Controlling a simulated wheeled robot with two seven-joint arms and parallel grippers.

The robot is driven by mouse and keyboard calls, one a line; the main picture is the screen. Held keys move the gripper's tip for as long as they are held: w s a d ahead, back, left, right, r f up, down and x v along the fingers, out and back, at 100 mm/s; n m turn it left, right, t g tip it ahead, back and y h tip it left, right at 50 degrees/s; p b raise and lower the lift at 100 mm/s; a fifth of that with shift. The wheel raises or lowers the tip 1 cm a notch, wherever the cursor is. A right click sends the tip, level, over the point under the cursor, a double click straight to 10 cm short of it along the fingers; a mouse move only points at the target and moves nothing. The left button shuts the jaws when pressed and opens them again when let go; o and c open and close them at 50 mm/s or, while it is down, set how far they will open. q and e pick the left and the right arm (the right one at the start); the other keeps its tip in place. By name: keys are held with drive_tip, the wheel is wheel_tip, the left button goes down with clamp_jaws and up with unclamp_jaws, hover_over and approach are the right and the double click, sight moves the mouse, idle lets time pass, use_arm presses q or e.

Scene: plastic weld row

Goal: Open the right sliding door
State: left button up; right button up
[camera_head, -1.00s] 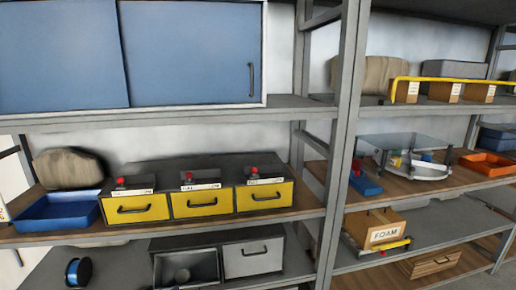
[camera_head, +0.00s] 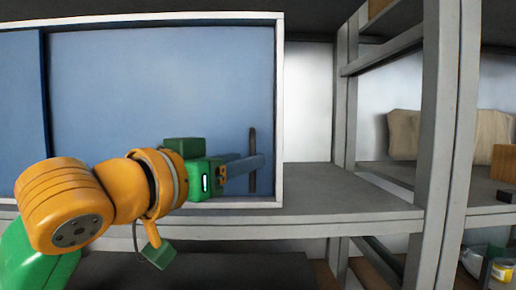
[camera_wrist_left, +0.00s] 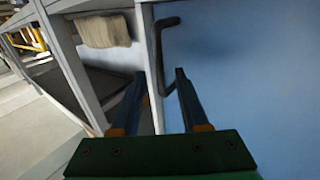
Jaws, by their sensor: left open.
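The right sliding door (camera_head: 150,90) is a flat blue panel in a white-framed cabinet, standing against the right side of the frame. Its dark upright bar handle (camera_head: 252,140) is near the door's right edge. My left gripper (camera_head: 258,168) is open at the handle, its fingers pointing right and partly covering the handle's lower part. In the left wrist view the handle (camera_wrist_left: 160,48) shows just beyond the two open fingertips (camera_wrist_left: 160,73), roughly between them. I cannot tell whether they touch it. My right gripper is in neither view.
The blue left door (camera_head: 20,110) is at the left. A grey rack post (camera_head: 440,130) stands at the right.

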sight(254, 189)
use_arm(q)
drive_tip(key=x, duration=0.1)
drive_tip(key=p+x, duration=0.1)
drive_tip(key=x, duration=0.1)
drive_tip(key=shift+d+r, duration=0.1)
drive_tip(key=shift+r, duration=0.15)
drive_tip(key=shift+w+d+f, duration=0.15)
drive_tip(key=shift+w+f, duration=0.1)
drive_tip(key=shift+w, duration=0.1)
drive_tip(key=shift+s+r, duration=0.1)
drive_tip(key=shift+s, duration=0.05)
clamp_jaws()
idle(0.6)
